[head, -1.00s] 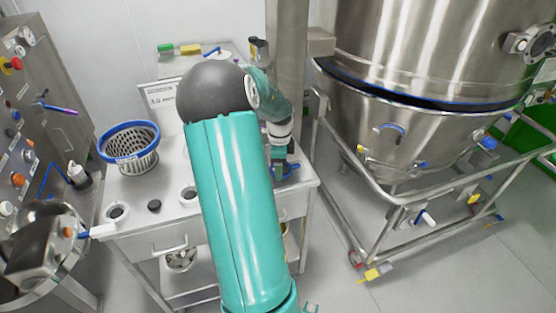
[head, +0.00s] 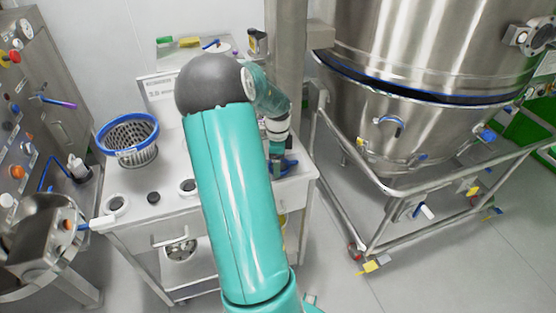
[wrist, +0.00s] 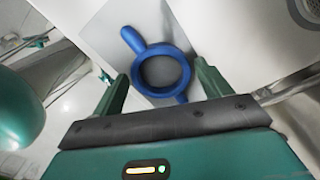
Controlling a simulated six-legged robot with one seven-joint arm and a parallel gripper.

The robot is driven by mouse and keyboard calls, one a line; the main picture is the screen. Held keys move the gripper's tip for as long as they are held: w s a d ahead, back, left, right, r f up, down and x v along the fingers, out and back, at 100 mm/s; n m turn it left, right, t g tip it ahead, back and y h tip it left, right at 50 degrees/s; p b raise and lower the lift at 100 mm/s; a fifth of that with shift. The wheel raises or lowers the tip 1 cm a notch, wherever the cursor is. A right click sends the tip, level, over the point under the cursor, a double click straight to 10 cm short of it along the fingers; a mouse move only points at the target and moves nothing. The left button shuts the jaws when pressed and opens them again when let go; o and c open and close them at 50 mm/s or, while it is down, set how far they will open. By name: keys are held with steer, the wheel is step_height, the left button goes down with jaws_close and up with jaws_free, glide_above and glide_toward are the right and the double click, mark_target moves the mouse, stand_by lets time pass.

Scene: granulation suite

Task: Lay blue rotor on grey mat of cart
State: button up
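The blue rotor (wrist: 184,72), a ring with arms sticking out, lies on a pale grey surface in the wrist view. It also shows in the head view (head: 290,165) at the right end of the cart top, partly hidden by my gripper (head: 277,163). In the wrist view my gripper (wrist: 162,70) is open, its two green fingers on either side of the ring. I cannot tell whether they touch it. The cart (head: 142,181) is a light-topped table with drawers. I cannot clearly make out the grey mat; my arm hides part of the cart top.
A blue-rimmed basket (head: 128,134) stands at the cart's left. Ring-shaped parts (head: 115,204) and a small black piece (head: 153,197) lie near its front edge. A steel vessel (head: 415,45) with a tubular frame stands at the right. A control cabinet (head: 60,110) is at the left.

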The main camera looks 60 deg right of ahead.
steer(key=shift+o, duration=0.9)
step_height(320, 180, up, 14)
steer(key=shift+f, duration=0.1)
stand_by(0.4)
